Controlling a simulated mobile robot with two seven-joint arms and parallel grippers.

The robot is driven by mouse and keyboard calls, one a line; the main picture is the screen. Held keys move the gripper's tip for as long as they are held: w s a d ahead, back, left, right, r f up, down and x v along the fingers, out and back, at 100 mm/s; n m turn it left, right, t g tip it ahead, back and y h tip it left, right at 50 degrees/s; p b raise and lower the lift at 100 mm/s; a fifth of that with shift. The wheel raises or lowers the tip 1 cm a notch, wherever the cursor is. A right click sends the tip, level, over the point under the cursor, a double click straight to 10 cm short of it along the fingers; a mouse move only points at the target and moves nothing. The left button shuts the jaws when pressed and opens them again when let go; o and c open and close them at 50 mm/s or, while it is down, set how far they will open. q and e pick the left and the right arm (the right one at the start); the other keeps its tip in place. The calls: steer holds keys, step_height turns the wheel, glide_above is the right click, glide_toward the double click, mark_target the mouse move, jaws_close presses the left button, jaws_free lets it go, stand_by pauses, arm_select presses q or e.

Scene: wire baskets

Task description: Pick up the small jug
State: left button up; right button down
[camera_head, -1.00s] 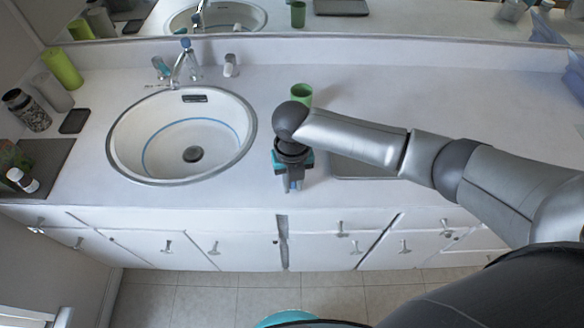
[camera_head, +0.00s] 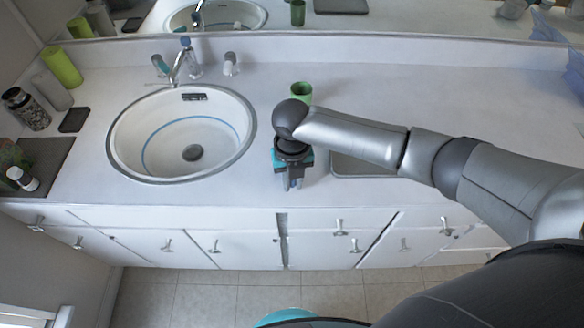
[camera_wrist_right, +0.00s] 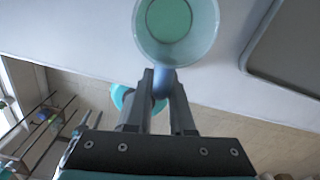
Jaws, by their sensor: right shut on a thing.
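In the right wrist view the small jug (camera_wrist_right: 176,30) is at the top centre. It is pale blue-grey, seen from above into its open mouth, with a green-tinted bottom. My right gripper (camera_wrist_right: 161,84) is shut on a narrow blue-grey part at the jug's near side, which looks like its handle. In the head view my right gripper (camera_head: 291,182) points down near the counter's front edge, right of the sink. My left gripper is not in view.
A green cup (camera_head: 301,92) stands just behind my right wrist. A grey tray (camera_head: 352,167) lies right of the gripper, partly under my forearm. The round sink (camera_head: 248,140) is to the left. The counter behind my right forearm is mostly clear.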

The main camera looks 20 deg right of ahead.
steer(key=shift+r, duration=0.1)
step_height(320, 180, up, 20)
steer(key=p, duration=0.3)
steer(key=c, duration=1.3)
jaws_free()
jaws_close()
